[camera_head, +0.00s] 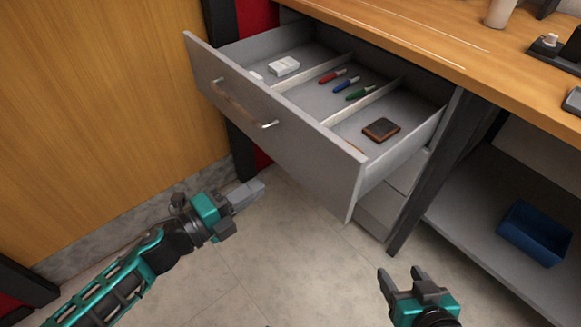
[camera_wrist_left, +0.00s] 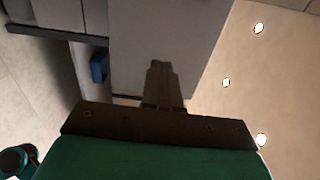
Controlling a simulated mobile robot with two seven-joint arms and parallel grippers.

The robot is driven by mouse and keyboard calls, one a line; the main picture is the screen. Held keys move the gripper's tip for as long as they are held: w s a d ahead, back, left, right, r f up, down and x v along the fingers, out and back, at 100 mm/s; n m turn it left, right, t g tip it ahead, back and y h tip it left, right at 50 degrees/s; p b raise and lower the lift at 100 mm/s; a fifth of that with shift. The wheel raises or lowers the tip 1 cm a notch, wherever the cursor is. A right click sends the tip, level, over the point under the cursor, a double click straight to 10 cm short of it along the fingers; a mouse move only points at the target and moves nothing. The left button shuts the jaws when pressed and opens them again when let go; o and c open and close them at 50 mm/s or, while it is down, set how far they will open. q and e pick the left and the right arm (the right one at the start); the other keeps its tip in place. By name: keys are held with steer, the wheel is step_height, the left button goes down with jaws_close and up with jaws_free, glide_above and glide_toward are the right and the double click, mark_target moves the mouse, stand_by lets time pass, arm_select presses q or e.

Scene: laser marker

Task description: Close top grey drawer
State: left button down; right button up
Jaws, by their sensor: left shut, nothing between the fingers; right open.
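The top grey drawer (camera_head: 290,140) stands pulled far out from under the wooden desk top in the head view. Its front panel has a metal bar handle (camera_head: 243,105). Inside are several pens, a white box and a brown wallet, split by dividers. My left gripper (camera_head: 250,192) is shut and empty, in front of and below the drawer front, apart from it in the head view. Its shut fingers (camera_wrist_left: 162,85) also show in the left wrist view, against a grey surface. My right gripper (camera_head: 402,275) is open and empty, low in the picture, to the right of the drawer's near corner.
The wooden desk top (camera_head: 430,35) lies above the drawer. A dark desk leg (camera_head: 440,165) stands right of it, and a blue bin (camera_head: 535,233) sits on the lower shelf. A wooden panel (camera_head: 95,110) is at the left. The floor in front is clear.

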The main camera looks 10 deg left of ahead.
mark_target(302, 159)
arm_select(q)
steer(key=x, duration=1)
steer(key=shift+b, duration=0.35)
arm_select(e)
steer(key=shift+f, duration=0.45)
arm_select(q)
steer(key=shift+w+d, duration=0.1)
